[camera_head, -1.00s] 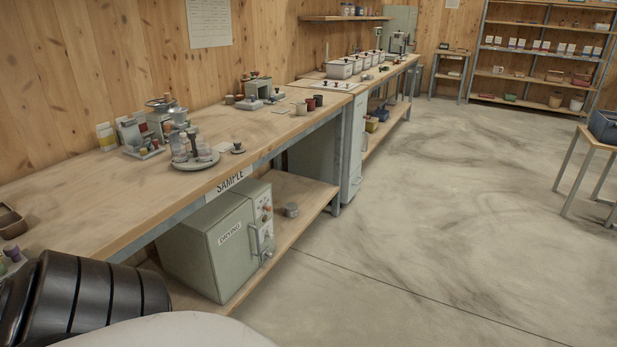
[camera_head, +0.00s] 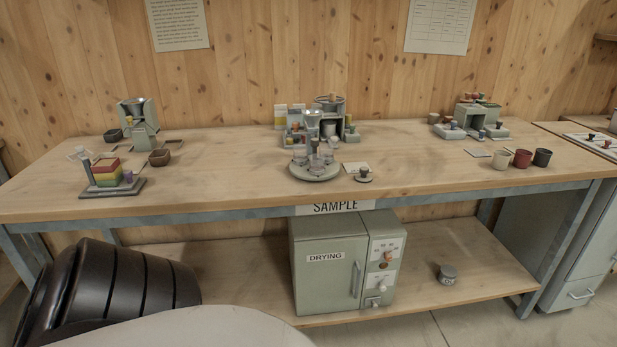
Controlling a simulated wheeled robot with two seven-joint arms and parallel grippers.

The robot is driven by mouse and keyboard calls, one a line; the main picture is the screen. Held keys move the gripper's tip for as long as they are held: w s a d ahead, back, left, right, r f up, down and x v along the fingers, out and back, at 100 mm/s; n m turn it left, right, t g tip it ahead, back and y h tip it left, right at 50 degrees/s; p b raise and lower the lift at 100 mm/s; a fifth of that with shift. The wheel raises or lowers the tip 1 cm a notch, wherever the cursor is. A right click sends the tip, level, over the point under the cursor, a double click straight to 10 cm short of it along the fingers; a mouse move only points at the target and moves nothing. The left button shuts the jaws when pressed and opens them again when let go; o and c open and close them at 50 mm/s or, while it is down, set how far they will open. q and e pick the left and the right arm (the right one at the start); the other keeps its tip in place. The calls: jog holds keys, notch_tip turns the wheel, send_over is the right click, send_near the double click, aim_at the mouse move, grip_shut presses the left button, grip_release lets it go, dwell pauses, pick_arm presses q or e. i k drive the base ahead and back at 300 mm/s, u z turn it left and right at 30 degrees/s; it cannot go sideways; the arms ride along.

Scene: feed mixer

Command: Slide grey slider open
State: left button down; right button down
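I cannot single out the grey slider at this distance. Several small devices with grey parts stand on the wooden bench (camera_head: 240,175): a grey-green mill with a hopper (camera_head: 138,122) at the left, a cluster of grey apparatus (camera_head: 325,120) at the centre back, and a low grey-green device with coloured knobs (camera_head: 472,119) at the right. A small stand with red, yellow and green layers (camera_head: 106,172) sits at the front left on a dark base. Neither of my grippers is in view. A black ribbed part and a pale rounded part at the bottom left are mine.
A round tray with small vessels (camera_head: 316,172) stands at the bench's front middle. Three cups, including a red one (camera_head: 522,158), stand at the right.

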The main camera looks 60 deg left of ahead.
aim_at(373, 302)
jog(key=u, duration=0.95)
jog(key=i, duration=1.05)
jog(key=u, duration=0.3)
